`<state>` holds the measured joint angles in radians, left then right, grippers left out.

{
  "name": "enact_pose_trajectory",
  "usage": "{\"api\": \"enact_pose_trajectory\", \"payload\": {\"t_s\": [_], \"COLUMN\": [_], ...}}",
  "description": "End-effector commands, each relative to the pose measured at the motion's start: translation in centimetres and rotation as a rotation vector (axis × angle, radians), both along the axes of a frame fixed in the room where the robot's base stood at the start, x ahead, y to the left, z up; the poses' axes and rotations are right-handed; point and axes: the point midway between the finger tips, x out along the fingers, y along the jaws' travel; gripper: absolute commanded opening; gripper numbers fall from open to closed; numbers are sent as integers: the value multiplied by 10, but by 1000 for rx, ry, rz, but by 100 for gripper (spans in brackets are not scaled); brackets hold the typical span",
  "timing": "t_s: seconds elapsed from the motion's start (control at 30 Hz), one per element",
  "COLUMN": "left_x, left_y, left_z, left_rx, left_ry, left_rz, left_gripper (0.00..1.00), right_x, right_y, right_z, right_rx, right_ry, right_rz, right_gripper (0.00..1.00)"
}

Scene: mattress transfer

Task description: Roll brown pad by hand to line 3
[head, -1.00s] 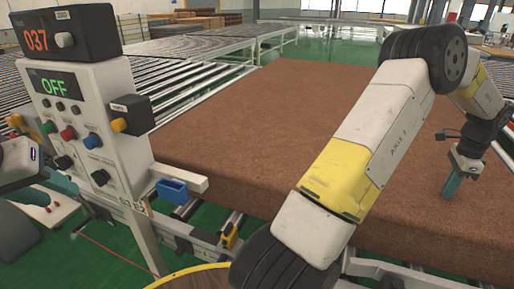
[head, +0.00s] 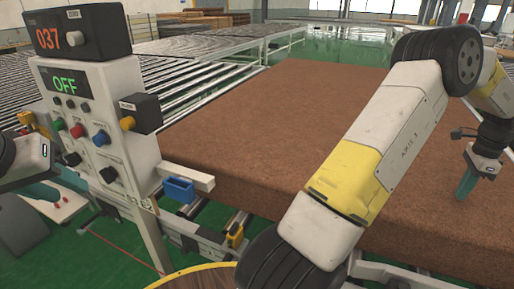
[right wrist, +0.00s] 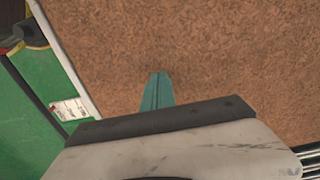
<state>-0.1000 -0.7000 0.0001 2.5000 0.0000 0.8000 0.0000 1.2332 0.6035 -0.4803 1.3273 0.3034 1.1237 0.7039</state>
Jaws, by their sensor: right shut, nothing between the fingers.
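The brown pad (head: 290,130) is a thick, flat slab lying across the roller line. My right gripper (head: 463,192) is at the pad's right part in the head view, teal fingers pointing down at its top. Whether the tips touch the pad is unclear. In the right wrist view the teal fingers (right wrist: 157,88) are together with nothing between them, over the brown pad (right wrist: 220,60). My left gripper (head: 70,180) is partly in view at the left edge, beside the control box; its finger gap is not clear.
A control box (head: 95,120) stands left of the pad, showing OFF, with a 037 display (head: 75,35) on top. A blue holder (head: 178,190) juts out near the pad's edge. Roller conveyors (head: 195,75) run behind. A round wooden top (head: 200,278) is at the bottom.

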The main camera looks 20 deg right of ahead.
Motion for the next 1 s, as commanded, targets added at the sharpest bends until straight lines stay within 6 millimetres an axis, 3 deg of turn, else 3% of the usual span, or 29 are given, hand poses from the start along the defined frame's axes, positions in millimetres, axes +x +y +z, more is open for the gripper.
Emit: {"api": "enact_pose_trajectory", "payload": {"t_s": [0.6,1.0], "left_x": [0,0], "left_y": [0,0], "left_z": [0,0], "left_rx": [0,0], "left_ry": [0,0], "left_rz": [0,0], "left_gripper": [36,36], "right_x": [0,0], "right_y": [-1,-1], "right_z": [51,54], "right_rx": [-6,-4], "right_ry": [0,0], "right_rz": [0,-1], "right_gripper": [0,0]}}
